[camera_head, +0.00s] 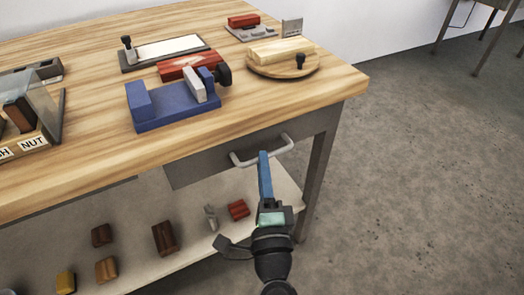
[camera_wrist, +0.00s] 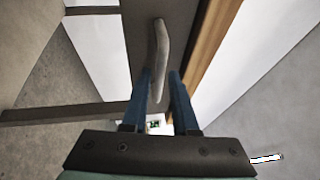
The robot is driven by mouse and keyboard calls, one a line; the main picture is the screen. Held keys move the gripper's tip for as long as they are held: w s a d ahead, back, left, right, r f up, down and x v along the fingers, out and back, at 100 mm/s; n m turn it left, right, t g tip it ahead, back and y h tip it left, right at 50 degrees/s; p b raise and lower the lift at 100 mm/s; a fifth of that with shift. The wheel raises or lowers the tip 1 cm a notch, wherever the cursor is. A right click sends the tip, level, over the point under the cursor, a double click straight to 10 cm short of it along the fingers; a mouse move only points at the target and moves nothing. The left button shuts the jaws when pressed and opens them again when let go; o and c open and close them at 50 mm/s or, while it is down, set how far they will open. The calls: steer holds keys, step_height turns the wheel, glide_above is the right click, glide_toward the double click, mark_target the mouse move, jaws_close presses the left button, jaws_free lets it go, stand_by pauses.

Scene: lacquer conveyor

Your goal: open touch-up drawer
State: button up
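The drawer (camera_head: 205,166) has a grey front under the right end of the wooden table and looks shut. Its pale bow handle (camera_head: 280,147) sticks out from the front. My gripper (camera_head: 263,154) is at the handle, its blue fingers pointing to it. In the wrist view, the handle (camera_wrist: 161,50) runs down between the two fingertips (camera_wrist: 160,75). The fingers stand apart with a gap showing around the bar, which lies nearer the left finger. I cannot tell whether either finger touches it. The far finger is mostly hidden in the head view.
The tabletop (camera_head: 95,185) holds a blue vise-like fixture (camera_head: 175,115), a round wooden board (camera_head: 283,70) and a glass-fronted holder (camera_head: 35,110). A lower shelf (camera_head: 185,265) carries several small blocks near my wrist. Bare concrete floor (camera_head: 420,190) lies free at right.

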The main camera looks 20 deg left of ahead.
steer(key=shift+x, duration=1.4)
jaws_close()
stand_by(0.5)
